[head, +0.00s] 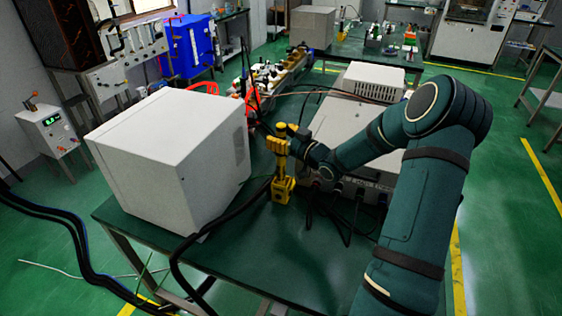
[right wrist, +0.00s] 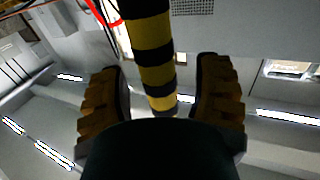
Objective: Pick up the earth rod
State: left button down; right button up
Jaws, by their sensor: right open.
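The earth rod, banded yellow and black, shows in the right wrist view (right wrist: 155,55), running between the two fingers of my right gripper (right wrist: 162,95). The fingers stand apart on either side of it, with visible gaps, so the gripper is open around the rod and not closed on it. In the head view the right gripper (head: 278,146) is at the upper part of a small yellow upright piece on the green table. Its yellow lower part (head: 283,190) stands on the tabletop; the rod between is largely hidden by the gripper. My left gripper is not in view.
A large white box (head: 175,155) stands close on the left of the green table (head: 275,255). A grey equipment case (head: 340,130) with cables lies behind and to the right. Black cables cross the table near the yellow base. The front tabletop is mostly clear.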

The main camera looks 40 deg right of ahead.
grip_shut()
notch_tip(320, 180, up, 10)
jog(key=shift+f+p, duration=0.25)
jog(key=shift+p, duration=0.6)
jog(key=shift+r+p, duration=0.35)
jog(key=shift+r, duration=0.4)
jog(key=shift+r+p, duration=0.65)
jog(key=shift+r, duration=0.2)
jog(key=shift+f, duration=0.1)
